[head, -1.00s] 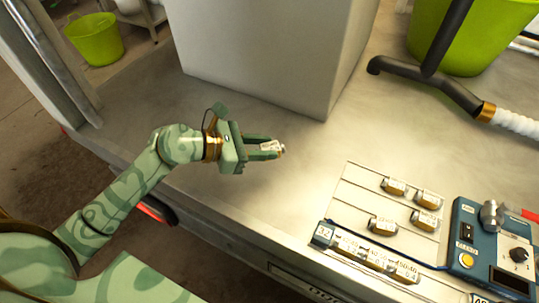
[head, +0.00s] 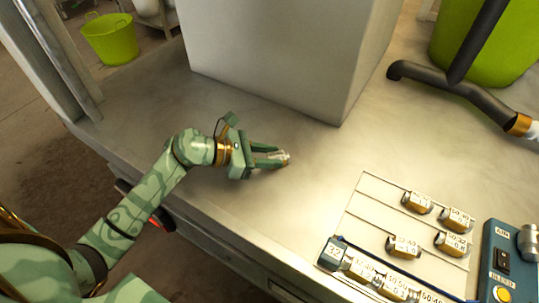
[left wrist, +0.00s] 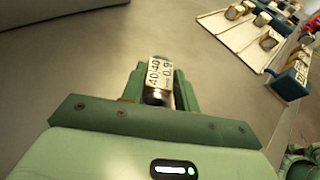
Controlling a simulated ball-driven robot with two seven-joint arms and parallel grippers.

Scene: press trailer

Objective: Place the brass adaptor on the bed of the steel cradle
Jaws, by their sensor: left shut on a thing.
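My left gripper (head: 280,158) is shut on a small brass adaptor (head: 284,156) with a white label and shiny metal ends. It holds the adaptor over the bare steel worktop, left of the pale board. In the left wrist view the adaptor (left wrist: 160,74) lies lengthwise between the fingers of the left gripper (left wrist: 160,88), its label reading about "40/40 0.9". The gap between adaptor and worktop is hard to judge. I cannot clearly make out the steel cradle. My right gripper is not in view.
A pale board (head: 372,208) carries several labelled brass adaptors (head: 403,246), with a labelled row along its front. A blue control box (head: 507,260) stands at right. A large grey block (head: 290,55), black pipe (head: 450,90) and green bucket (head: 490,45) stand behind. The worktop (head: 330,185) between is clear.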

